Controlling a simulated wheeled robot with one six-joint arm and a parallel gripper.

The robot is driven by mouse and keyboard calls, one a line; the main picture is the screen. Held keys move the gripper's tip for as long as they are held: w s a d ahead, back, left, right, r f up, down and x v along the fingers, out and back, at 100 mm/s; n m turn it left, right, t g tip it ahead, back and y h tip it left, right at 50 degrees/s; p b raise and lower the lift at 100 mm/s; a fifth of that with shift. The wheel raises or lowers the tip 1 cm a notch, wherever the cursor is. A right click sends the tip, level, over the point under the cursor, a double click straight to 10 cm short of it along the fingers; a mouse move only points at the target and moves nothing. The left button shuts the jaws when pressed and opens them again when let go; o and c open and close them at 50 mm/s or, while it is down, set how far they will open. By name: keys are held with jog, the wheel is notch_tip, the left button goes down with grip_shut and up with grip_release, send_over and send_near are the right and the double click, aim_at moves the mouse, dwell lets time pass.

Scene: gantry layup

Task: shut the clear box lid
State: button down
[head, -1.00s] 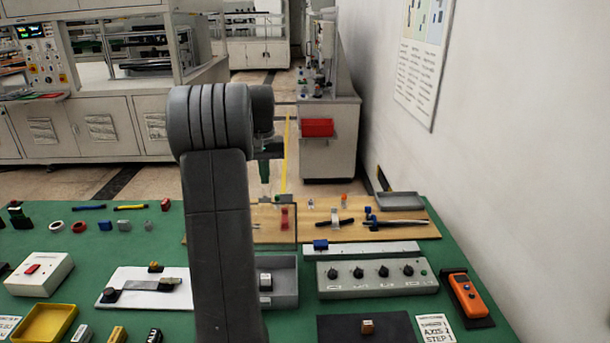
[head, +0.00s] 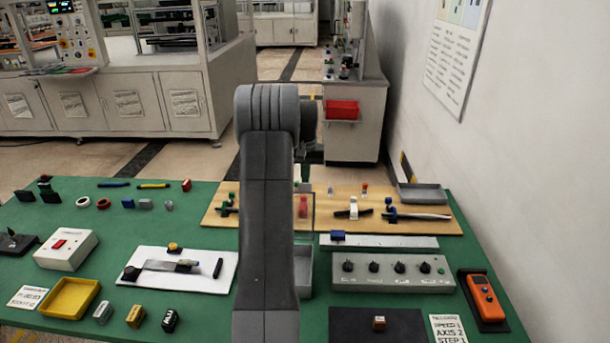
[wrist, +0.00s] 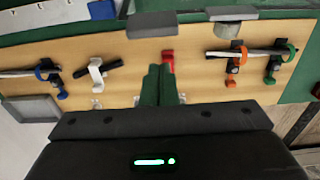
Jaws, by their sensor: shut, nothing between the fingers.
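The clear lid (head: 309,228) stands upright in the head view, at the back of a shallow grey box (head: 304,268). My arm hides the left part of both, and I cannot see into most of the box. A red clamp (head: 303,207) shows through or just behind the lid. My gripper (head: 303,187) is beyond and above the lid, largely hidden by my arm. In the wrist view its green fingers (wrist: 163,72) are together and empty, pointing at the wooden board near the red clamp. The clear lid is hard to make out there.
The wooden board (head: 425,221) with clamps and tools lies behind the box. A grey panel with knobs (head: 390,275) stands close to its right. A white plate (head: 215,277) with a lever lies to the left. An orange meter (head: 484,298) is at the right edge.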

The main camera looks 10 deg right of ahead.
jog(key=shift+s+a+r+p, duration=0.25)
jog(key=shift+s+r, duration=0.15)
jog(key=shift+s, duration=0.4)
jog(key=shift+s+a+r+p, duration=0.1)
jog(key=shift+s+a+r, duration=0.1)
jog(key=shift+s+r, duration=0.4)
jog(key=shift+s+f, duration=0.15)
jog(key=shift+s, duration=0.1)
